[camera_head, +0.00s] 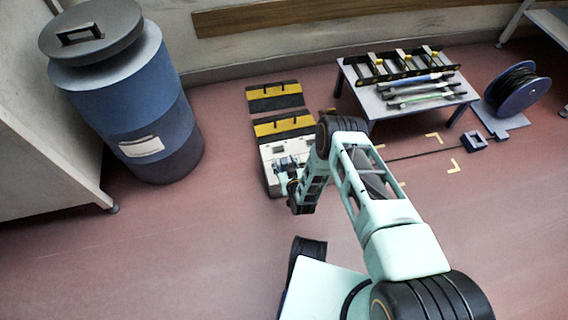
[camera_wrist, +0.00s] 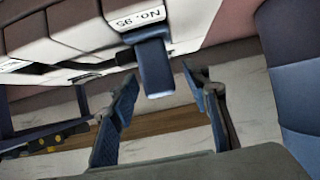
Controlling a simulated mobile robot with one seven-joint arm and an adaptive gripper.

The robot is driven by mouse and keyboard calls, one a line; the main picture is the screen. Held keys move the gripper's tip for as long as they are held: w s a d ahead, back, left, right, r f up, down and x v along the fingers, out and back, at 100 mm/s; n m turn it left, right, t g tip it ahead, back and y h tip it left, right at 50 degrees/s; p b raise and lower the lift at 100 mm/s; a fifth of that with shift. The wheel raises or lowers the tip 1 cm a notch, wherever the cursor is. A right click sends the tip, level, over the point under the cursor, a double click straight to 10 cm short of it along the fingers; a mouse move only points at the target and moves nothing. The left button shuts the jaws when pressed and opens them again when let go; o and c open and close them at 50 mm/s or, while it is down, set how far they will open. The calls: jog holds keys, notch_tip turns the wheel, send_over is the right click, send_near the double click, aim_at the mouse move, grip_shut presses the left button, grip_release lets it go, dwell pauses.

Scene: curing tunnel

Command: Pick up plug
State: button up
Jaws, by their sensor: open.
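A blue block that looks like the plug (camera_wrist: 154,68) projects from a pale grey box (camera_wrist: 60,30) marked "No. 95" in the wrist view. My gripper (camera_wrist: 161,80) is open, with one finger on each side of the block. The block's end lies between the fingertips, and a gap shows on both sides. In the head view the pale box (camera_head: 268,155) sits on the floor. My gripper (camera_head: 284,172) is low against it there, and my arm partly hides it; the plug cannot be made out clearly.
Yellow-and-black ramp pieces (camera_head: 275,97) lie behind the box. A blue drum (camera_head: 135,105) stands to the left. A low table (camera_head: 372,103) with tools stands to the right, with a cable reel (camera_head: 517,95) beyond it. A black cable (camera_head: 425,154) lies on the floor. The front-left floor is clear.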

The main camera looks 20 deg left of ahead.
jog(key=shift+s, duration=0.1)
jog(key=shift+c, duration=0.5)
grip_shut()
jog(key=shift+r, duration=0.15)
